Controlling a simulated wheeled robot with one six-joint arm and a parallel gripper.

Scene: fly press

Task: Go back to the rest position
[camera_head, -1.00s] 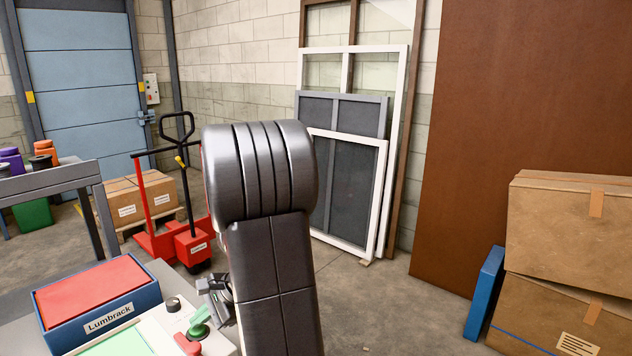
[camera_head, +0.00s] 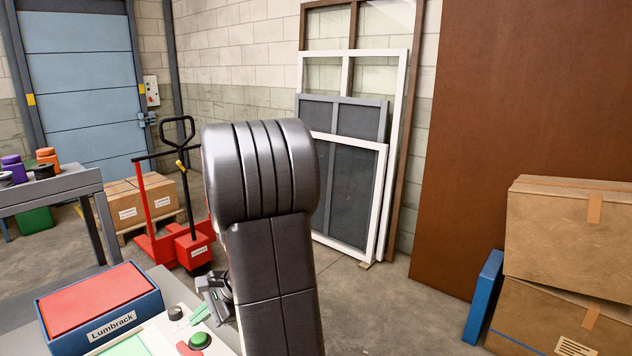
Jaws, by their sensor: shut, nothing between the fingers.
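My gripper (camera_head: 199,312) shows at the lower middle, just left of my dark arm link, which hides part of it. It is shut and empty, and its pale green fingertips point down and left over the control panel (camera_head: 165,328). A green button (camera_head: 200,340) stands on the panel just below the fingertips, with a red part (camera_head: 187,350) beside it. The fingertips appear apart from the button. A black knob (camera_head: 175,312) sits to their left.
Behind are a grey bench (camera_head: 90,180) with jars, a red pallet truck (camera_head: 160,245) and leaning frames (camera_head: 383,195). Cardboard boxes (camera_head: 565,240) stand at the right. Floor (camera_head: 400,320) right of my arm is clear.

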